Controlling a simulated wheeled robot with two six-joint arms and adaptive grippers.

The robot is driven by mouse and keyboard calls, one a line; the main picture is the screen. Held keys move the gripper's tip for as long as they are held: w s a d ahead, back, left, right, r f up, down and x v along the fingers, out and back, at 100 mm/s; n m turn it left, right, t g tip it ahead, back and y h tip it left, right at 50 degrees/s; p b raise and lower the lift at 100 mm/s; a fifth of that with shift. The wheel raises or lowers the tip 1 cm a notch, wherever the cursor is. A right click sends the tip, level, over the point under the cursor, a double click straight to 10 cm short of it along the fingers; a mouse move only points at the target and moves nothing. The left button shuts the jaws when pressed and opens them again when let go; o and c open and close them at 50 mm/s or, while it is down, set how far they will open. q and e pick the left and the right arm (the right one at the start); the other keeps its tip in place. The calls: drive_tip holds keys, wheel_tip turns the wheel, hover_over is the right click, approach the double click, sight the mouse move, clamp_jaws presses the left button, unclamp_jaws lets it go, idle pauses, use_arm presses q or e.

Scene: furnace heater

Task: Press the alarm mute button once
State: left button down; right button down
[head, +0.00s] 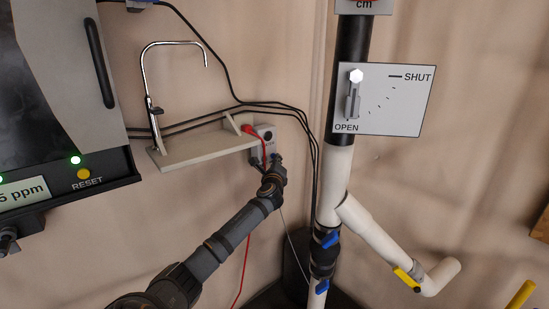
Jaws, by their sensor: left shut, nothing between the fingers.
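A small light grey box (257,150) is on the wall beside the right end of the shelf. It has a round dark button or knob (268,135) on its face. Its lettering is too small to read, so I cannot tell whether this is the alarm mute button. My left gripper (276,159) is shut and empty. Its tip is just below the dark button and overlaps the lower right of the box; I cannot tell whether it touches. My right gripper is not in view.
A small shelf (190,150) with a thin metal faucet (148,85) is left of the box. A dark panel with a yellow RESET button (84,173) is at the left. White pipes (335,180) and an OPEN/SHUT plate (405,100) stand right. Black cables and a red wire run near the box.

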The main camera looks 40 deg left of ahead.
use_arm(q)
drive_tip(key=shift+s+d, duration=0.1)
drive_tip(key=shift+d, duration=0.6)
drive_tip(key=shift+d+p, duration=0.1)
drive_tip(key=shift+p, duration=0.2)
drive_tip(key=d, duration=0.2)
drive_tip(key=d+p, duration=0.1)
drive_tip(key=d, duration=0.1)
drive_tip(key=shift+s+d, duration=0.2)
drive_tip(key=shift+d, duration=0.2)
drive_tip(key=shift+f, duration=0.1)
